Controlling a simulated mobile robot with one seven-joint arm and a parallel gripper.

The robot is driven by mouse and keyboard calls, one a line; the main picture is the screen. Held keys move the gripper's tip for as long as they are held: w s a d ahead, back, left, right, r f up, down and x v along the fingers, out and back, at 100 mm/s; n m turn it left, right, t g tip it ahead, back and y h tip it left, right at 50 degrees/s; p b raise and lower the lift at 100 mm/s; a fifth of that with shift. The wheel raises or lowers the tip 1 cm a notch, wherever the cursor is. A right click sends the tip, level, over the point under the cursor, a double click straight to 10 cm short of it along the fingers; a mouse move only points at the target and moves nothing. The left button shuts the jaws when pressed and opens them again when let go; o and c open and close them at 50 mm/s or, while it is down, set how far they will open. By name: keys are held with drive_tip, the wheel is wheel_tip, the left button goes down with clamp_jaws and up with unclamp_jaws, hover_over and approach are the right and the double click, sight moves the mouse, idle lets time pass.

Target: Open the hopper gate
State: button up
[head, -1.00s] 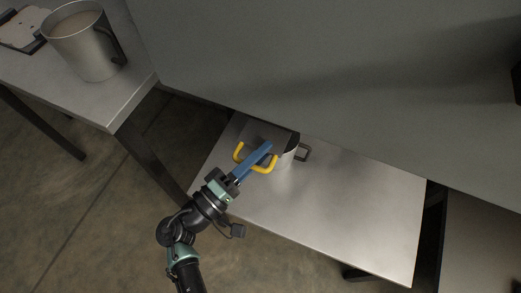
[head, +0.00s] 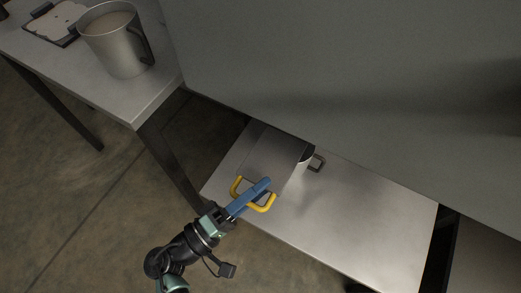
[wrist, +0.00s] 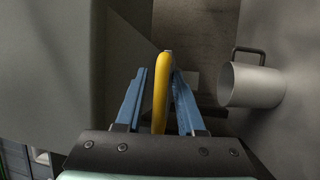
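The hopper gate (head: 276,151) is a grey plate that sticks out from the foot of the big grey hopper wall, above a metal table. Its yellow U-shaped handle (head: 267,205) faces my arm. My gripper (head: 262,186) has its blue fingers at the handle in the head view. A small gap seems to show on the left side. A metal mug (head: 307,157) stands on the table behind the gate, partly hidden; it also shows in the wrist view (wrist: 252,85).
The metal table (head: 350,220) under the hopper is clear to the right of the mug. The hopper wall (head: 340,70) fills the upper right. A side table (head: 120,95) at the left holds a large full mug (head: 117,45) and a clipboard (head: 55,20).

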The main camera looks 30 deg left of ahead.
drive_tip(key=shift+o, duration=0.9)
drive_tip(key=shift+r, duration=0.25)
drive_tip(key=shift+f, duration=0.1)
drive_tip(key=shift+f, duration=0.15)
drive_tip(key=v, duration=1.3)
